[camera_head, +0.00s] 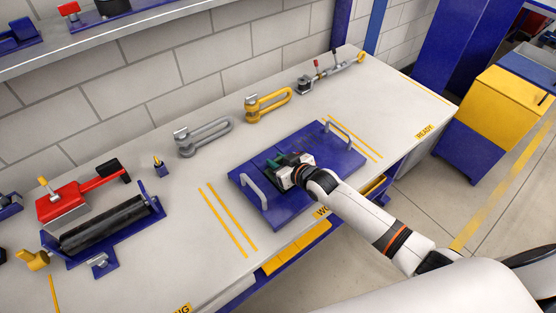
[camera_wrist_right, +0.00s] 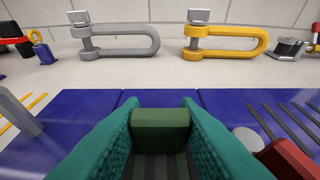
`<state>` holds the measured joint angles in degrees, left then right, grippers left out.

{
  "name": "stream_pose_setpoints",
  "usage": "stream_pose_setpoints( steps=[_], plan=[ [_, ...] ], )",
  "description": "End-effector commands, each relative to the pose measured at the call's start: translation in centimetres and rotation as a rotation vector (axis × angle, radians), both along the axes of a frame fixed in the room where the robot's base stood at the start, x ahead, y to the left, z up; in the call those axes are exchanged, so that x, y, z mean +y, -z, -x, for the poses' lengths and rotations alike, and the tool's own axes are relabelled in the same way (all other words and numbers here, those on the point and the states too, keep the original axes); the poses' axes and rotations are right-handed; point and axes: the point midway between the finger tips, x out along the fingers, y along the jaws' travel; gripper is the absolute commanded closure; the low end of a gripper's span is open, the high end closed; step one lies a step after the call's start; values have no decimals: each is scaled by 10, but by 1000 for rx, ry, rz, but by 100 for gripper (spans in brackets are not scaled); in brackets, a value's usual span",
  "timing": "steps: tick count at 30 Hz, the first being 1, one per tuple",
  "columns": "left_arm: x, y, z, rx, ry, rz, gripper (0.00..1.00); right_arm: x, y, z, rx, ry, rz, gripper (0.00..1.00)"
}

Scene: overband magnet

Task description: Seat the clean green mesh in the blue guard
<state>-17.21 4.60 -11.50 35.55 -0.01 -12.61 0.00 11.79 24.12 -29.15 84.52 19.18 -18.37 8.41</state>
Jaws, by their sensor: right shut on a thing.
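The blue guard (camera_head: 272,215) is a flat blue plate with a grey handle at each end, lying on the bench. It fills the lower part of the right wrist view (camera_wrist_right: 70,122). My right gripper (camera_head: 280,163) is low over the left-middle of the guard. In the wrist view its teal fingers (camera_wrist_right: 160,108) are shut on a dark green block (camera_wrist_right: 160,124), apparently part of the green mesh. Dark stripes show below the block, between the fingers. The contact between mesh and guard is hidden. My left gripper is not in view.
A grey clamp (camera_head: 207,137) and a yellow clamp (camera_head: 270,103) lie behind the guard. A black roller (camera_head: 105,225) in a blue frame and a red tool (camera_head: 62,205) stand at left. Slots (camera_wrist_right: 290,118) show in the guard at right.

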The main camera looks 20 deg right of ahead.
Motion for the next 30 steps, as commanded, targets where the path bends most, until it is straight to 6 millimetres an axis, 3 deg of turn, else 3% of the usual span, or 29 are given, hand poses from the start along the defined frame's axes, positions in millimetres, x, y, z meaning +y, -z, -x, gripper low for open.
stream_pose_setpoints(
  steps=[24,25,29,30],
  plan=[
    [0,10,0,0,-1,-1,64,0,15,0,2,0,1,100],
    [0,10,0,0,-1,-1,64,0,15,0,2,0,1,67],
    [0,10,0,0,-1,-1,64,0,15,1,3,0,1,46],
    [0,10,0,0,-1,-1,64,0,15,1,4,1,2,46]
  ],
)
